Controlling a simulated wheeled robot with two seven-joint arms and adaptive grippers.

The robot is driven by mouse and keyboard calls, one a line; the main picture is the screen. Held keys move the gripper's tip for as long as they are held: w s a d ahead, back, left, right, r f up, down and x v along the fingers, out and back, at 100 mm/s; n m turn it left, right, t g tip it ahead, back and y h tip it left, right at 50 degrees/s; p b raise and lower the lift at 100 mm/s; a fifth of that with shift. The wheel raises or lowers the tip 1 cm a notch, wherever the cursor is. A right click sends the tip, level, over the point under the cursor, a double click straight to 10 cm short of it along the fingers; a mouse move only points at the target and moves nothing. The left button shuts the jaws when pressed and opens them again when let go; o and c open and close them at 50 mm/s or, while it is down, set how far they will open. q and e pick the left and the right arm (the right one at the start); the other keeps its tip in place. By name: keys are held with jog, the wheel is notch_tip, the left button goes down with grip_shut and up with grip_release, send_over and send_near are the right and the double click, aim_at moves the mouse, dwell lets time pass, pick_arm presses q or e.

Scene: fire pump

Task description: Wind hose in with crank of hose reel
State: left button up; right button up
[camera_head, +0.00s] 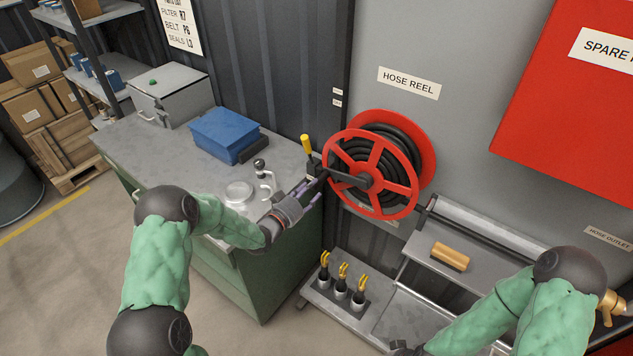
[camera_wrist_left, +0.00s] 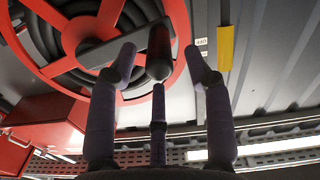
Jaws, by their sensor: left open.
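The red hose reel (camera_head: 398,188) stands out from the grey wall panel, with black hose (camera_head: 352,150) wound inside it. Its dark crank arm (camera_head: 345,178) runs from the hub to the left. My left gripper (camera_head: 310,192) is open at the crank's outer end. In the left wrist view, the dark crank handle (camera_wrist_left: 159,50) points toward the camera between the spread fingertips of the left gripper (camera_wrist_left: 159,72), with gaps visible beside it. The red reel (camera_wrist_left: 105,20) and grey crank arm (camera_wrist_left: 112,52) are behind. My right gripper is not in view.
A yellow lever (camera_head: 306,143) is just left of the reel; it also shows in the wrist view (camera_wrist_left: 225,48). A green workbench (camera_head: 225,265) with a blue box (camera_head: 225,133) stands left.

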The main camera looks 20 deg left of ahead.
pick_arm(q)
jog(key=shift+x, duration=2.3)
grip_shut()
